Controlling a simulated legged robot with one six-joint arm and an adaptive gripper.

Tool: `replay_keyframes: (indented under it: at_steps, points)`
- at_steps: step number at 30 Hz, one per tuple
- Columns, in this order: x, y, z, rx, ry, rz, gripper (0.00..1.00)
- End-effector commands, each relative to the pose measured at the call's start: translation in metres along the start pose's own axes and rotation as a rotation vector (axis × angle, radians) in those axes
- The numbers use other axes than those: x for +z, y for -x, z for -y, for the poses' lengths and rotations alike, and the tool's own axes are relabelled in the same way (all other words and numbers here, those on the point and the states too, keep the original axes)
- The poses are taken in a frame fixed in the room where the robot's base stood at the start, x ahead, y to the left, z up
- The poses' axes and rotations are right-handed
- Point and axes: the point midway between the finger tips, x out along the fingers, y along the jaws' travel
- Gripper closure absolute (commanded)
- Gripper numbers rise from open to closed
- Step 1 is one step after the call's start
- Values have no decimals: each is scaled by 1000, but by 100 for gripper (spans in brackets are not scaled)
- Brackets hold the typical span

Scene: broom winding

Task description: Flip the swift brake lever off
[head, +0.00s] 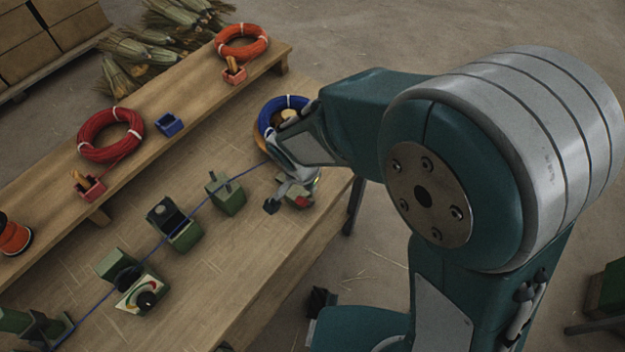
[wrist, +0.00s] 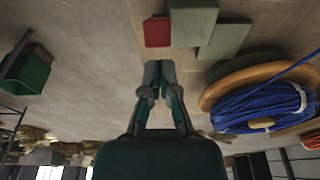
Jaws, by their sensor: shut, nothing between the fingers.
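The swift (head: 262,140) is a round wooden disc bearing a blue coil (head: 277,108), partly behind my arm in the head view. In the wrist view the blue coil (wrist: 262,106) lies right of my gripper. The brake is a green block (wrist: 194,22) with a red lever (wrist: 157,31) at its left side. In the head view the red lever (head: 302,201) shows at the table edge, partly covered by my gripper. My gripper (wrist: 159,72) is shut and empty, its tips just below the red lever in the wrist view. Contact cannot be told.
A blue line runs from the coil past a green post (head: 226,194), a green open-topped box (head: 175,228) and a dial unit (head: 138,290). A raised shelf (head: 165,100) holds red and orange coils.

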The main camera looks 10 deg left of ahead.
Motion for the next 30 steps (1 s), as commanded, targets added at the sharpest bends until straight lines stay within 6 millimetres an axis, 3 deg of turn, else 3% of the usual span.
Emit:
replay_keyframes:
  at_steps: [30]
  points:
    - [-11, 18, 0, -1, -3, 0, 100]
